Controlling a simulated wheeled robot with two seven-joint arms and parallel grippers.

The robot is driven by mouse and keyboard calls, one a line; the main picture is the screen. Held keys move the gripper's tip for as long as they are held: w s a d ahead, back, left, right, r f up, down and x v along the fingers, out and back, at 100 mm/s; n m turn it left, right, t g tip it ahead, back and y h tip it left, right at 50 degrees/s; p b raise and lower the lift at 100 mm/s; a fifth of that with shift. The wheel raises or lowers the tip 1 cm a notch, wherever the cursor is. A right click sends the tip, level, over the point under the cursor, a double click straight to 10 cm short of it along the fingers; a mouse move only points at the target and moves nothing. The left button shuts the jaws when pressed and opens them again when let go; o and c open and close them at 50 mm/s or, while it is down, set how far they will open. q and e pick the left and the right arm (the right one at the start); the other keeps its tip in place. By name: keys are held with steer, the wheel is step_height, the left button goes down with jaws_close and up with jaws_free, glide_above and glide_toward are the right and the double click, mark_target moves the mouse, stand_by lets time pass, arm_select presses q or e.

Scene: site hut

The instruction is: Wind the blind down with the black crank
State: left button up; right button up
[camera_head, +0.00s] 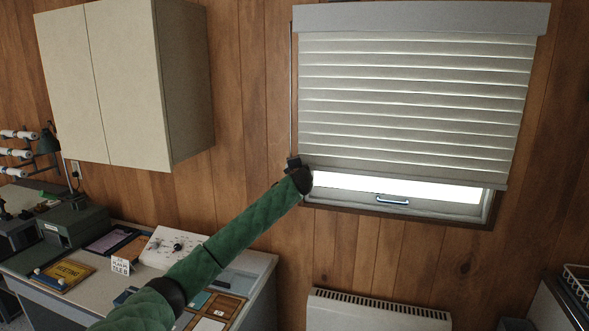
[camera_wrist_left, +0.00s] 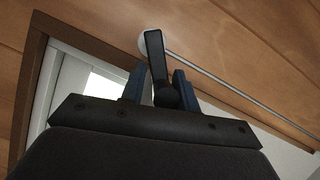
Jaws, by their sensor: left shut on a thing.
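The blind (camera_head: 415,105) hangs over the window in the head view, lowered over most of it. A bright strip of glass (camera_head: 400,187) shows below its bottom edge. A thin rod runs down the blind's left side to my left gripper (camera_head: 294,163), which is at the window's lower left corner. In the left wrist view the black crank (camera_wrist_left: 155,62) stands between the two blue-grey fingers of my left gripper (camera_wrist_left: 160,88), which is shut on it. In the head view the crank is mostly hidden by my gripper and wrist. My right gripper is not in view.
A wall cabinet (camera_head: 125,80) hangs left of the window. A white heater (camera_head: 375,312) is under the window. A wire rack (camera_head: 577,285) is at the lower right.

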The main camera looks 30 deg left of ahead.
arm_select(q)
steer(key=shift+o, duration=0.3)
steer(key=shift+d+f, duration=0.3)
steer(key=shift+f, duration=0.2)
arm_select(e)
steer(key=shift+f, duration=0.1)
arm_select(q)
steer(key=o, duration=0.6)
steer(key=shift+o, duration=0.5)
steer(key=shift+w, duration=0.1)
steer(key=shift+r, duration=0.1)
steer(key=shift+s+d, duration=0.15)
steer(key=shift+s, duration=0.15)
steer(key=b+v, duration=0.2)
steer(key=v, duration=0.5)
steer(key=shift+b, duration=0.35)
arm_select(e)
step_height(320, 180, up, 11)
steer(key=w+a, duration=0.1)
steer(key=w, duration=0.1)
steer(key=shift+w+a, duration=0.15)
arm_select(q)
steer(key=shift+d, duration=0.15)
